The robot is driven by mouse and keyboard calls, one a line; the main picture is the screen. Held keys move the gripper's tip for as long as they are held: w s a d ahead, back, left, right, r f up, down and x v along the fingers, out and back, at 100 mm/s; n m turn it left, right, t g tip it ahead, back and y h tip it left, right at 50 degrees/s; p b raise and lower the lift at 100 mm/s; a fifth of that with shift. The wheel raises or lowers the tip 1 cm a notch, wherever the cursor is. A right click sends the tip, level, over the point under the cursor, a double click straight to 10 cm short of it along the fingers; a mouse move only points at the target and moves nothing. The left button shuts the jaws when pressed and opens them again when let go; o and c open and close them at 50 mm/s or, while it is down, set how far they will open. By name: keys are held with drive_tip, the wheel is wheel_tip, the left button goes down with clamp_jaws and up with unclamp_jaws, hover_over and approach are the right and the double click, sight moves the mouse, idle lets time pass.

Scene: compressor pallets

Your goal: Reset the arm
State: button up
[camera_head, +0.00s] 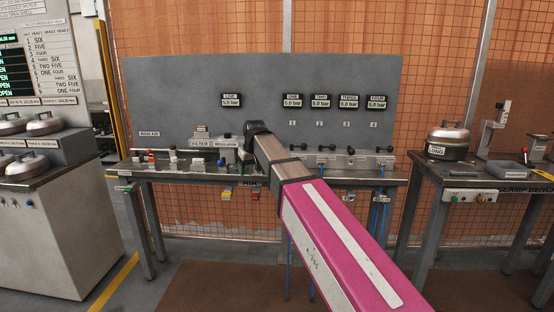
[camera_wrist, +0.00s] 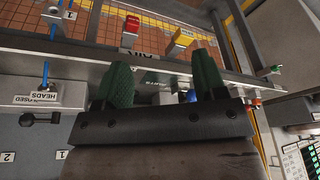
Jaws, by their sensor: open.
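My arm (camera_head: 335,240), pink with a pale stripe, reaches from the lower right toward the middle of the air bench (camera_head: 165,176). Its dark wrist end (camera_head: 258,128) is in front of the grey back panel (camera_head: 180,90), and the fingers are hidden there. In the wrist view, my gripper (camera_wrist: 163,82) shows two green fingers set well apart with nothing held between them. Beyond the fingers are the bench edge and a red tag (camera_wrist: 132,24) and a yellow tag (camera_wrist: 182,38). The wrist view appears upside down.
Small fittings (camera_head: 172,156) stand on the bench's left part, and a regulator block (camera_head: 225,142) is just left of my wrist. Several gauges line the panel. A clamp bench with a round metal pot (camera_head: 448,140) stands right; a grey cabinet (camera_head: 50,225) stands left. Blue hoses hang below.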

drive_tip(key=s+d+f+m, duration=0.1)
drive_tip(key=s+d+f, duration=0.2)
drive_tip(key=d+f, duration=0.35)
drive_tip(key=s+d+f+m+g+h, duration=0.1)
drive_tip(key=s+d+f, duration=0.2)
drive_tip(key=d+f, duration=0.3)
drive_tip(key=s+d+f+m, duration=0.1)
drive_tip(key=s+d+f, duration=0.1)
drive_tip(key=d+f, duration=0.45)
drive_tip(key=s+d+f+m+g, duration=0.1)
drive_tip(key=s+d+f+m, duration=0.2)
drive_tip(key=s+d+f, duration=0.7)
drive_tip(key=s+f, duration=0.3)
drive_tip(key=f, duration=0.1)
drive_tip(key=shift+s+d+g+h, duration=0.4)
